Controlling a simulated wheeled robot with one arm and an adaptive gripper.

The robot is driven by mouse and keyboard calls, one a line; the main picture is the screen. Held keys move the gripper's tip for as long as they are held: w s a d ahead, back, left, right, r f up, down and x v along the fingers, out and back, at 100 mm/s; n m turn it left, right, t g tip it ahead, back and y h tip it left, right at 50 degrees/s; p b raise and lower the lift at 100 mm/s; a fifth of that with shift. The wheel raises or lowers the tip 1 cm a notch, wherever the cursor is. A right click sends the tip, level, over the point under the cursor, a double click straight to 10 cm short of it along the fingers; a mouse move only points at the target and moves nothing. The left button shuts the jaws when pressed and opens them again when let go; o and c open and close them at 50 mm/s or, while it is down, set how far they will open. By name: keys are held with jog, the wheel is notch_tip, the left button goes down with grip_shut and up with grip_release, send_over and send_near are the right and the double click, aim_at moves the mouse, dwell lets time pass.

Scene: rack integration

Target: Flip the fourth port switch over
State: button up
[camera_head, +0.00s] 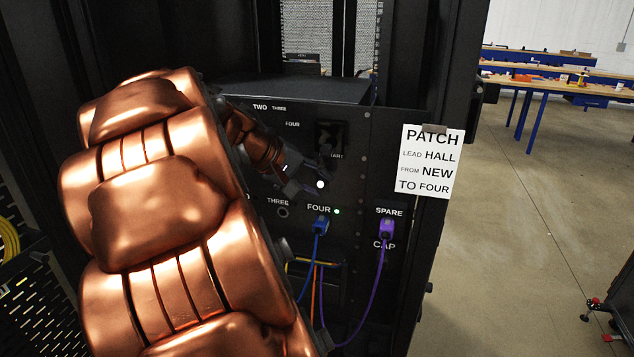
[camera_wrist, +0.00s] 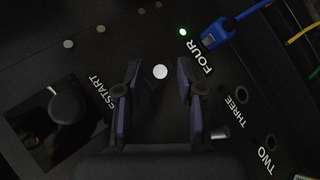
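A black rack panel (camera_head: 350,250) carries a port labelled FOUR, with a blue plug (camera_head: 321,225) in it and a lit green light (camera_head: 337,211) beside it. Above that label is a round white spot (camera_head: 320,184), seemingly the end of the fourth port's switch; its lever direction cannot be told. In the wrist view this white end (camera_wrist: 160,71) lies between the fingertips of my gripper (camera_wrist: 159,80). The fingers are apart, one on each side, with no visible contact. My gripper (camera_head: 305,183) is close to the panel in the head view, partly hidden by my copper arm.
A black rotary knob (camera_wrist: 68,105) by the RESTART label is left of my fingers in the wrist view. A metallic stub (camera_wrist: 220,132) is right of them, near THREE. A purple plug (camera_head: 387,228) sits under SPARE. A paper sign (camera_head: 430,160) hangs on the right post.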

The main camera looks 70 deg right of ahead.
jog(key=v, duration=1.1)
jog(key=shift+a+r, duration=0.15)
jog(key=shift+a, duration=0.05)
jog(key=w+a+f+n+t+y, duration=0.1)
jog(key=a+f+n+t+y, duration=0.35)
jog(key=a+f, duration=1.1)
jog(key=s+a+f+n+y, duration=0.1)
jog(key=s+a+f+n, duration=0.1)
jog(key=a, duration=0.7)
jog(key=s+a+f+n+y, duration=0.2)
jog(key=s+a+f, duration=0.2)
jog(key=a+f, duration=0.3)
jog(key=a, duration=0.3)
jog(key=shift+s+n, duration=0.35)
jog(key=shift+d+f+y, duration=0.1)
jog(key=shift+f+y, duration=0.05)
jog(key=shift+y, duration=0.1)
